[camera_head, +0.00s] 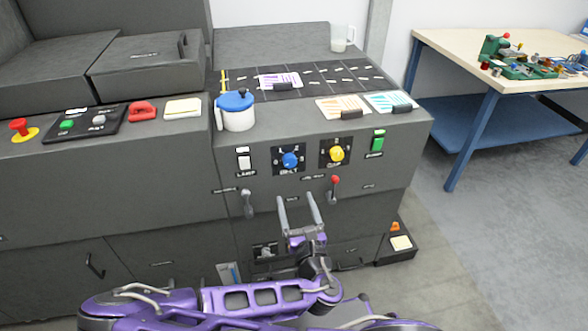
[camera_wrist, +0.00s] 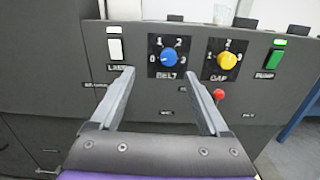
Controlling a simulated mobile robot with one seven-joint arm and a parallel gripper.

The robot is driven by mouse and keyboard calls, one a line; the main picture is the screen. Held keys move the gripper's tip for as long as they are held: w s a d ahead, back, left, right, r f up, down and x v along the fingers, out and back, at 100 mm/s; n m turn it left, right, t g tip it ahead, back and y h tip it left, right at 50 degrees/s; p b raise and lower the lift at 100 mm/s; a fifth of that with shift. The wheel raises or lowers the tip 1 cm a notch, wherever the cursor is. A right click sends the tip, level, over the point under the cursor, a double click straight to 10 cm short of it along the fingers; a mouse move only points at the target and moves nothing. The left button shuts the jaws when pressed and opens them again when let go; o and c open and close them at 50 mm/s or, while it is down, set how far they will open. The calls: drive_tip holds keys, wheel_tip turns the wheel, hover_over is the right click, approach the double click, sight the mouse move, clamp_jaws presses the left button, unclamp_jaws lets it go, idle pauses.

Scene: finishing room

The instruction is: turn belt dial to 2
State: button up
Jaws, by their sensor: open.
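The belt dial is a round blue knob (camera_head: 290,160) on a dark square plate with white numbers, on the front of the grey machine. It also shows in the wrist view (camera_wrist: 169,57), above the word BELT. Its pointer is too small to read surely. My gripper (camera_head: 296,196) is open and empty, below and in front of the dial, not touching it. In the wrist view the two fingers of my gripper (camera_wrist: 160,76) reach toward the panel, with the blue knob above and between their tips.
Right of the dial is a yellow gap dial (camera_wrist: 228,60), then a green switch (camera_head: 378,141). A white lamp switch (camera_wrist: 115,49) is to the left. A red-knobbed lever (camera_head: 334,187) and a grey lever (camera_head: 248,203) stick out below. A blue-lidded white pot (camera_head: 237,119) stands above.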

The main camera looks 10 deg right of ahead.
drive_tip(key=s+d+f+n, duration=0.2)
drive_tip(key=s, duration=0.1)
drive_tip(key=b, duration=0.7)
approach(291, 163)
drive_tip(key=shift+g, duration=0.3)
drive_tip(key=w+b, duration=0.1)
drive_tip(key=w, duration=0.3)
drive_tip(key=w+b, duration=0.2)
drive_tip(key=w, duration=0.2)
drive_tip(key=shift+r, duration=0.2)
clamp_jaws()
